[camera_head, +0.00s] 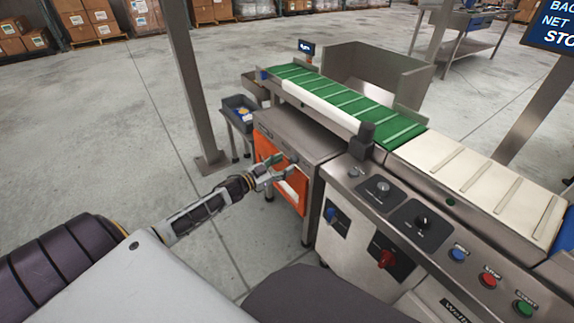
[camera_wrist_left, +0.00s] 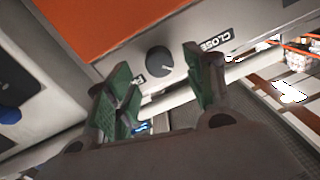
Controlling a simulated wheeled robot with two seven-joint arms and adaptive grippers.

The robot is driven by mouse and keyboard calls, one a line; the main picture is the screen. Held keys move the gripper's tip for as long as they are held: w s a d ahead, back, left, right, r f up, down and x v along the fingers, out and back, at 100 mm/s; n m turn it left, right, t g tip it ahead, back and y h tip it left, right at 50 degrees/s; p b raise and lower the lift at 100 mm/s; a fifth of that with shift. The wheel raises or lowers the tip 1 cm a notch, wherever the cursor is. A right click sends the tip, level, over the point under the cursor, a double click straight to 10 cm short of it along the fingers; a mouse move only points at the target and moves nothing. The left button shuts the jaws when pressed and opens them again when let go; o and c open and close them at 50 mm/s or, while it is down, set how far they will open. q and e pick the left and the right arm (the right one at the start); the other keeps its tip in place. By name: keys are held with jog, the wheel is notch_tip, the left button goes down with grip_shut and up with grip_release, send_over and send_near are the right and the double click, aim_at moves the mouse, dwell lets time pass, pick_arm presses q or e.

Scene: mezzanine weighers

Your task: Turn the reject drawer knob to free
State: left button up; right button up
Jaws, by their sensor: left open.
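The dark round reject drawer knob (camera_wrist_left: 159,60) sits on a grey metal strip beside the orange drawer front (camera_wrist_left: 110,25). A light mark shows near its right edge. A label reading "CLOSE", partly cut off (camera_wrist_left: 214,42), is right of the knob; another label left of it is mostly hidden by a finger. In the head view the orange drawer front (camera_head: 296,190) is on the steel cabinet under the conveyor. My left gripper (camera_head: 281,168) is open in front of it. In the wrist view its green-padded fingers (camera_wrist_left: 157,82) stand either side of the knob, apparently without touching it. My right gripper is out of view.
A control panel with a red rotary switch (camera_head: 386,258) and several buttons is to the right. The green belt (camera_head: 345,97) runs above the cabinet. A steel post (camera_head: 192,85) stands left; the floor (camera_head: 110,130) around it is mostly clear.

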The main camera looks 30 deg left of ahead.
pick_arm(q)
jog(key=shift+w+d, duration=0.2)
jog(key=shift+w, duration=0.35)
jog(key=shift+w+d, duration=0.15)
jog(key=shift+w, duration=0.25)
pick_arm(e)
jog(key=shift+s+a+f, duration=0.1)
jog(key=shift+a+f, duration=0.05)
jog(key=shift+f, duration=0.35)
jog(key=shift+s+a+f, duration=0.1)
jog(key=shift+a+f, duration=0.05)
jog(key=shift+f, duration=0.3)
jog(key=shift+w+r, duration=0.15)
pick_arm(q)
jog(key=c, duration=1)
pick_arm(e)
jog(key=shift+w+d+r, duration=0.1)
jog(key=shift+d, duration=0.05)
